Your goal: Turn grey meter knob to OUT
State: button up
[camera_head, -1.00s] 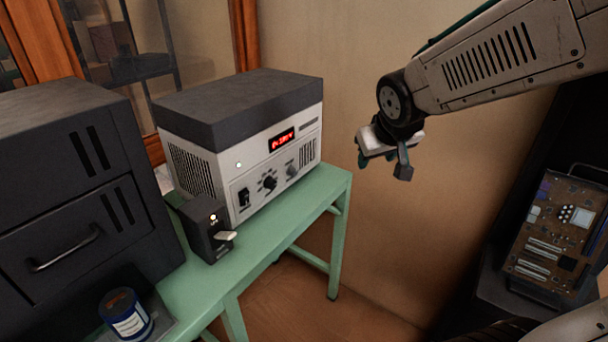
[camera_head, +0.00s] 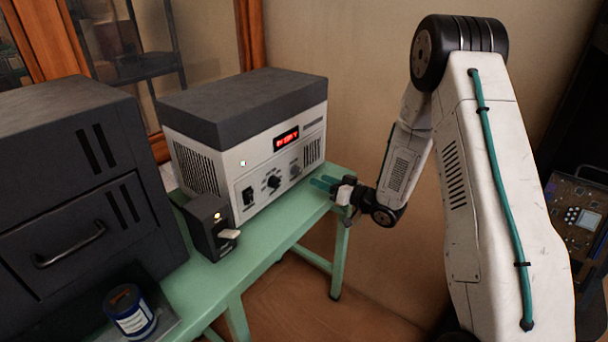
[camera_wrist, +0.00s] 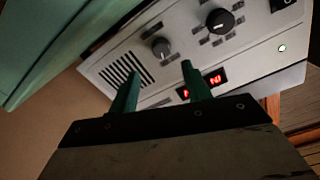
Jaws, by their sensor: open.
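The meter (camera_head: 215,142) is a white box with a dark grey lid and a red display, standing on the green table. Its small grey knob (camera_wrist: 160,47) is on the front panel, between the vent slots and a larger black knob (camera_wrist: 219,20). The grey knob also shows in the head view (camera_head: 294,168), near the panel's right side. My gripper (camera_head: 322,183) is in front of the panel's right end, to the right of the grey knob. In the wrist view, its two green fingers (camera_wrist: 158,84) are apart and empty, with the grey knob beyond their tips. The knob's labels are too small to read.
A black box with a pale lever (camera_head: 210,228) stands in front of the meter's left end. A dark cabinet (camera_head: 70,190) and a blue-and-white can (camera_head: 130,312) are at left. The green table's (camera_head: 280,228) right front is clear.

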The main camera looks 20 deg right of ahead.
aim_at(300, 172)
jog(key=x, duration=0.7)
jog(key=shift+w+a, duration=0.2)
jog(key=shift+a, duration=0.1)
jog(key=c, duration=1)
